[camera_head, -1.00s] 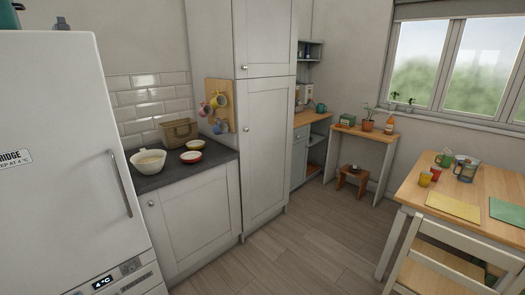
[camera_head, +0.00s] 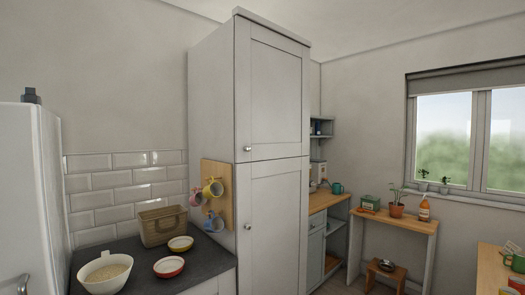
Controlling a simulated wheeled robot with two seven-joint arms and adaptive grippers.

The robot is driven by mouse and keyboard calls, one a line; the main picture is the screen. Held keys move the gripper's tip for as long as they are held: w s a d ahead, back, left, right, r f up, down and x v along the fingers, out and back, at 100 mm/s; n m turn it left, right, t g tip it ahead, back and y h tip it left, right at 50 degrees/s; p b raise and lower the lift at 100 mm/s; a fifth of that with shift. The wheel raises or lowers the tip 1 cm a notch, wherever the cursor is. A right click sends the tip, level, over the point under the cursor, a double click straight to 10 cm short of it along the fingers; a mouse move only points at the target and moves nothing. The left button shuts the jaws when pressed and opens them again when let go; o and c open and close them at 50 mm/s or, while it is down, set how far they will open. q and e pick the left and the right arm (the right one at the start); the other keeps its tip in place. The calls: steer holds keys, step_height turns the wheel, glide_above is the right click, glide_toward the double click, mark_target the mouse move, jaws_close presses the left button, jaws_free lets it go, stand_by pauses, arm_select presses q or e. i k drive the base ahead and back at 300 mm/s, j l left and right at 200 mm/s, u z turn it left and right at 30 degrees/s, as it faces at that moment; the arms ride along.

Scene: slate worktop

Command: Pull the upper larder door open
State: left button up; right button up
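The tall larder cupboard (camera_head: 212,95) stands in the middle of the view, pale grey-white. Its upper door (camera_head: 274,98) is shut, flush with the frame, with a small round knob (camera_head: 247,149) at its lower left corner. The lower door (camera_head: 272,230) is also shut, with a knob (camera_head: 247,226) at its left edge.
A dark worktop (camera_head: 131,253) left of the larder holds a bowl of grain (camera_head: 105,273), two small dishes and a basket (camera_head: 162,225). Mugs hang on a wooden board (camera_head: 216,177) on the larder's side. The fridge (camera_head: 32,190) stands at the left, a small side table (camera_head: 395,222) at the right.

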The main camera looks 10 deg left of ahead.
mark_target(272, 70)
steer(key=i+j+z, duration=0.2)
steer(key=i, duration=0.2)
steer(key=i+z, duration=0.2)
steer(key=i, duration=0.2)
steer(key=i+j+z, duration=0.15)
steer(key=i+j, duration=0.1)
steer(key=i, duration=0.1)
